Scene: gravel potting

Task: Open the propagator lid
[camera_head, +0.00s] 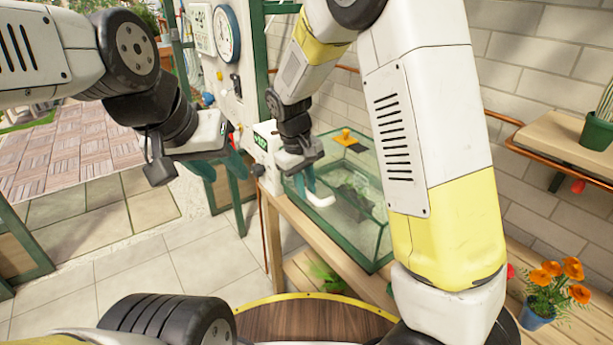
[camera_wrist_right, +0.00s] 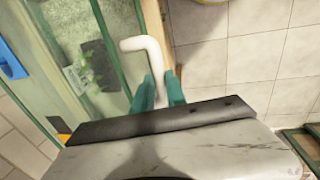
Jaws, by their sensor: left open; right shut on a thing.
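The propagator (camera_head: 372,240) is a glass box with a green frame on the wooden bench. Plants show through its glass. Its white bent handle (camera_head: 321,200) shows at the near left edge, and also in the right wrist view (camera_wrist_right: 148,46). My right gripper (camera_head: 306,186) is shut on this handle; its teal fingers (camera_wrist_right: 161,92) sit on either side of the handle's shaft. The lid looks down on the box, though my right arm hides part of it. My left gripper (camera_head: 220,166) is open and empty, left of the propagator and apart from it.
A white panel with a round dial (camera_head: 226,32) stands behind my grippers. A pot of orange flowers (camera_head: 538,318) is at the lower right. A cactus pot (camera_head: 597,131) sits on a wall shelf (camera_head: 560,140). Tiled floor (camera_head: 150,265) is clear at left.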

